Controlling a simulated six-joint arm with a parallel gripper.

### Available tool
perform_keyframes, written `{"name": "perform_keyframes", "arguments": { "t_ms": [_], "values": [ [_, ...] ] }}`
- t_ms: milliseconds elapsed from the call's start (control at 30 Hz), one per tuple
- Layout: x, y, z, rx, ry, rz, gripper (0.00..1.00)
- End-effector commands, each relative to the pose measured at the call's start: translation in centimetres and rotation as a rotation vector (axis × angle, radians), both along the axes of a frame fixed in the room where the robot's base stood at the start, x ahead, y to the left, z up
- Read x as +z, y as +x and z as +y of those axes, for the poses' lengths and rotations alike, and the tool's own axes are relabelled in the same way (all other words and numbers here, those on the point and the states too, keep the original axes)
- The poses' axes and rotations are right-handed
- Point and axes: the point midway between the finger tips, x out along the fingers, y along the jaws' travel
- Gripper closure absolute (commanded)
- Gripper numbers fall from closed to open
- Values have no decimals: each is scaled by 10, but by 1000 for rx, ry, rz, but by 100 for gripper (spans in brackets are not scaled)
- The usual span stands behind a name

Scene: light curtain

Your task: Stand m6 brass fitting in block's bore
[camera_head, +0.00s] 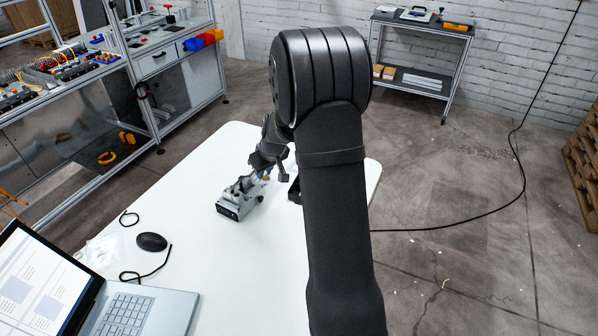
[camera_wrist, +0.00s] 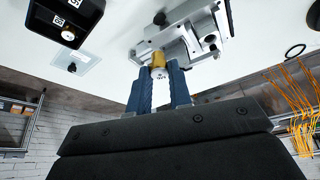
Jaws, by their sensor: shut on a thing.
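The brass fitting (camera_wrist: 158,62) is a short gold-coloured piece with a paler end, held between the blue fingers of my gripper (camera_wrist: 160,84) in the wrist view. In the head view a small gold spot (camera_head: 266,177) shows at my gripper (camera_head: 264,172). The block (camera_wrist: 182,40) is a grey metal body with round features, right beside and behind the fitting in the wrist view. The same block (camera_head: 238,200) sits on the white table in the head view, just left of and below my gripper. The bore is hidden, and I cannot tell whether the fitting touches the block.
A black bin (camera_wrist: 45,18) with another small fitting (camera_wrist: 68,35) is at the wrist view's upper left; the black bin (camera_head: 294,188) is partly hidden by my arm in the head view. A laptop (camera_head: 130,310), mouse (camera_head: 151,242) and black cable (camera_head: 150,272) lie at the left front.

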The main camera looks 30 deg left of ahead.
Motion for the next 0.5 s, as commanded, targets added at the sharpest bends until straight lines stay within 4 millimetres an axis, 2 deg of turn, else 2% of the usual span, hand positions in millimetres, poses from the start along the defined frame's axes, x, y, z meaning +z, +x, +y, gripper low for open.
{"name": "perform_keyframes", "arguments": {
  "t_ms": [33, 200, 333, 500],
  "values": [
    [2, -11, 16, -12, 0, -2, 100],
    [7, -36, 51, -76, 0, -1, 100],
    [10, -50, 67, -108, 0, -1, 100],
    [10, -56, 75, -127, 0, 1, 100]
  ]
}}
